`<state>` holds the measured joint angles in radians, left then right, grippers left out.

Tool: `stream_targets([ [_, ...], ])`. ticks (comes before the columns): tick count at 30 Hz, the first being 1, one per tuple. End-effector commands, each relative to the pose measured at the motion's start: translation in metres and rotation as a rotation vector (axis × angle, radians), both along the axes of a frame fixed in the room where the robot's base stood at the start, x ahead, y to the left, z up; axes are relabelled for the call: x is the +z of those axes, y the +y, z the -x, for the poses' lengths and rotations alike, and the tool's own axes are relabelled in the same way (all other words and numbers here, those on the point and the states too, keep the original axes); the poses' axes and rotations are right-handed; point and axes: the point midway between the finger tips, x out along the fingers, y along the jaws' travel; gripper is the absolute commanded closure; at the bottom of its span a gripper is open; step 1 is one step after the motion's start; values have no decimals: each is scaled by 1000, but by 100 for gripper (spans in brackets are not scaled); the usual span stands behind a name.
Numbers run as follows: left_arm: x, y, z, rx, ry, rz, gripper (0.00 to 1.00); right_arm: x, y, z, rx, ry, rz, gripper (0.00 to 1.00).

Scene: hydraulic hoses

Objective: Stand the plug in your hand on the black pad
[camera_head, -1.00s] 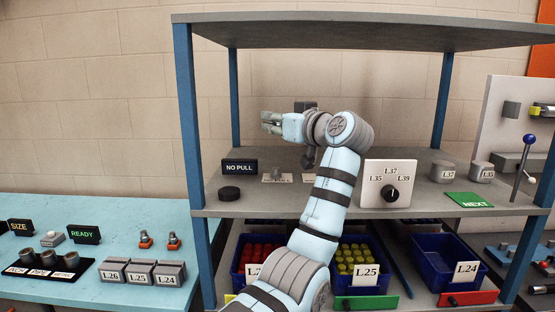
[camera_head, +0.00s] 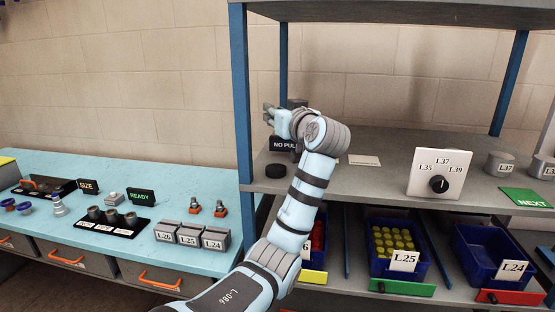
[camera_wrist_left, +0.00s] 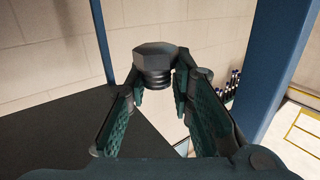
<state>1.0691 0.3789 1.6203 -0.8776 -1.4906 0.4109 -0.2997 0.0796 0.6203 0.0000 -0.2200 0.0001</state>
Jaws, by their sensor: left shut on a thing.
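The plug (camera_wrist_left: 154,62) is dark, with a hexagonal head on top and a ribbed or threaded shank below. My left gripper (camera_wrist_left: 155,88) is shut on it between its fingertips, head up. In the head view my left gripper (camera_head: 269,114) is above the upper grey shelf, pointing left, and the plug cannot be made out there. A round black disc (camera_head: 281,171) lies on that shelf below the gripper, near the NO PULL sign (camera_head: 284,145). Black pads also lie on the blue table: one (camera_head: 130,231) carries several cups, another (camera_head: 62,184) is by the SIZE sign.
A blue shelf post (camera_head: 241,100) stands just left of my gripper. The blue table (camera_head: 60,238) at left holds grey blocks (camera_head: 190,235) and small fittings. Bins (camera_head: 385,238) sit below the shelf.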

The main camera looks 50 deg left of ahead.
Motion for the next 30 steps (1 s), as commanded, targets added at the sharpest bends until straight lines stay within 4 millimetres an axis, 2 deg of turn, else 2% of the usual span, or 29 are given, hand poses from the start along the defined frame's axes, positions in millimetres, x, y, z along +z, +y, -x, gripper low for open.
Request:
stream_targets([
  [1,-19,1,0,2,7,-2,100,0,0,0,0,0,0,59],
  [4,-51,0,0,1,4,0,100,0,0,0,0,0,1,59],
  [13,-104,0,0,1,1,1,100,0,0,0,0,1,0,59],
  [16,-112,0,0,0,-2,1,100,1,0,0,0,1,0,59],
  [24,-115,0,0,1,-3,1,100,-3,0,0,0,1,0,59],
  [25,-115,0,0,1,-3,1,77,-3,0,0,0,1,0,59],
  [28,-114,0,0,1,-3,1,61,-2,0,0,0,1,0,59],
  [30,-114,0,0,1,-3,1,59,-2,0,0,0,1,0,59],
])
